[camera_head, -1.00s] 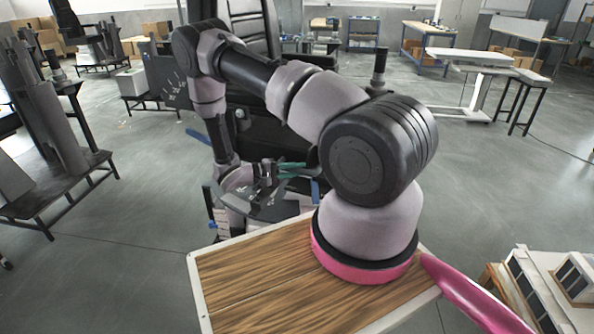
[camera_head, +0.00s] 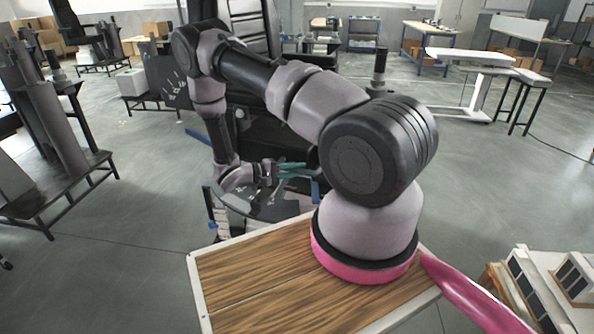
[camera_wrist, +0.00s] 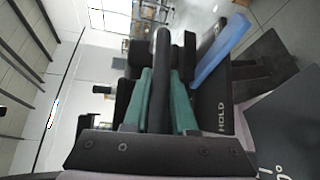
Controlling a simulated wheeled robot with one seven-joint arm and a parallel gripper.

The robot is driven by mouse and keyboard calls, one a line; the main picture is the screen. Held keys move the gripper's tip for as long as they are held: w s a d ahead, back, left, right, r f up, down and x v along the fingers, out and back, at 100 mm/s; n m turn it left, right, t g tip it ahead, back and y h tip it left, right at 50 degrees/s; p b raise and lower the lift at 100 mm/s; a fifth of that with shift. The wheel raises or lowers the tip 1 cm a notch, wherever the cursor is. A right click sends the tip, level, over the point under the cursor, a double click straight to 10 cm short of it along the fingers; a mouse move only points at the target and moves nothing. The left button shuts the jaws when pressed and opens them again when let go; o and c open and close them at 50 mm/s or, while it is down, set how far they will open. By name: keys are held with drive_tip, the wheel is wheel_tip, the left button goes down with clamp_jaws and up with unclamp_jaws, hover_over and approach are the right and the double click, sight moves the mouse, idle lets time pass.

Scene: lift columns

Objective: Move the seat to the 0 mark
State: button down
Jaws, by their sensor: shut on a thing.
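The seat is a black chair; its tall back (camera_head: 251,34) rises behind my arm in the head view, and my arm covers much of its lower part. A dark plate with white marks (camera_head: 268,203) lies low beside it. My gripper (camera_head: 290,170), with green fingers, is above this plate. In the wrist view my gripper (camera_wrist: 160,100) is shut on a black upright bar, likely a lever (camera_wrist: 161,55), between the green fingers. The word HOLD (camera_wrist: 221,116) shows on a dark part to the right. A degree mark (camera_wrist: 278,170) is partly cut off at the lower right.
A blue bar (camera_wrist: 221,50) stands close to the right of the fingers. A wood-topped surface (camera_head: 265,285) is in front. Another dark column stand (camera_head: 50,140) is at the left, and a white-topped table (camera_head: 470,60) at the back right. Grey floor lies open between.

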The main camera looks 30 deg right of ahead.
drive_tip(key=d+n+t, duration=0.1)
drive_tip(key=d, duration=0.2)
drive_tip(key=s+d+n+t, duration=0.1)
drive_tip(key=d+t, duration=0.1)
drive_tip(key=s+d+n+t, duration=0.1)
drive_tip(key=d, duration=0.2)
drive_tip(key=shift+s+d, duration=0.25)
drive_tip(key=shift+d, duration=0.05)
drive_tip(key=c, duration=0.7)
unclamp_jaws()
drive_tip(key=shift+c, duration=0.2)
drive_tip(key=shift+a, duration=0.1)
drive_tip(key=v, duration=1)
drive_tip(key=shift+s+a+r, duration=0.2)
drive_tip(key=shift+a, duration=0.15)
